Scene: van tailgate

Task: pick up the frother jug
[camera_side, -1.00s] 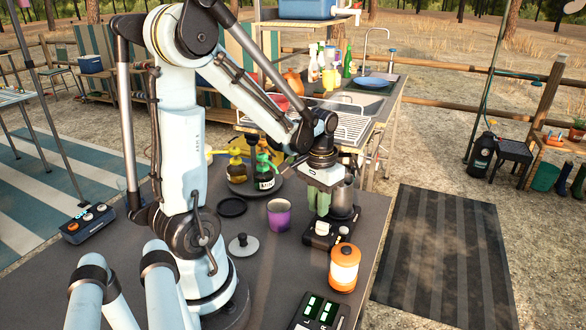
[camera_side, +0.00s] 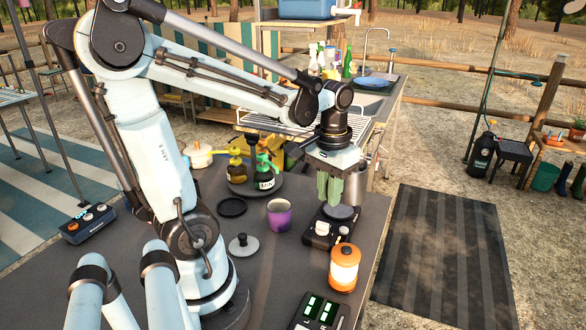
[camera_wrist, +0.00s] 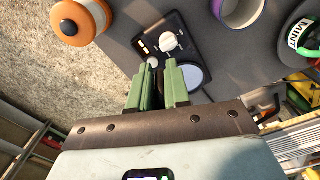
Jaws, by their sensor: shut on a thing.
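The metal frother jug (camera_side: 357,188) is in the side view, up off its base and partly hidden behind my green fingers. My gripper (camera_side: 328,200) is shut on it, above the base. In the wrist view a dark piece, likely the jug's handle, shows between my gripper's fingers (camera_wrist: 160,88); the jug's body is hidden there. The black frother base (camera_side: 320,234) stands on the table below, its round plate bare. The base also shows in the wrist view (camera_wrist: 166,42), with a white knob and a pale round plate.
An orange lantern (camera_side: 344,268) stands in front of the base. A purple mug (camera_side: 279,216) is to its left. The sink counter (camera_side: 372,100) is behind.

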